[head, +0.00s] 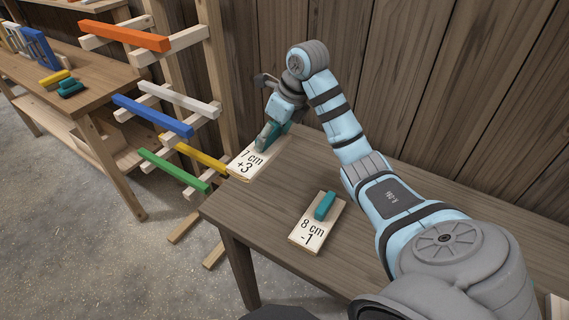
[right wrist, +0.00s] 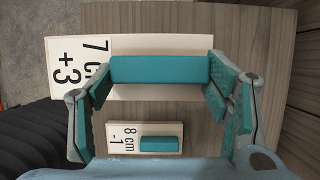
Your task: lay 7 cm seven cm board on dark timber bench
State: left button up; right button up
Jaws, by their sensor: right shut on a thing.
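The 7 cm board (head: 247,164) is a pale plate marked "7 cm +3" with a teal grip block (right wrist: 160,70) on it. My right gripper (head: 271,137) is shut on this block, one finger at each end in the right wrist view. The board is at the far left corner of the dark timber bench (head: 270,195), its marked end at or past the bench's left edge. I cannot tell whether it touches the bench top. The fingers hide part of the board in the head view. My left gripper is not in view.
A second board (head: 307,237) marked "8 cm -1", with a teal block, lies nearer on the bench. A rack with coloured bars (head: 150,115) stands close left. Another bench (head: 95,85) with coloured pieces is farther left. A plank wall (head: 420,85) rises behind. Bare bench top lies between the boards.

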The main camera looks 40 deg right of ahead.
notch_tip(320, 180, down, 16)
jog(key=shift+w+r, duration=0.1)
jog(key=o, duration=1.2)
jog(key=shift+r, duration=0.1)
jog(key=v, duration=1.2)
jog(key=shift+r+p, duration=0.15)
jog(key=shift+p, duration=0.2)
jog(key=shift+a, duration=0.15)
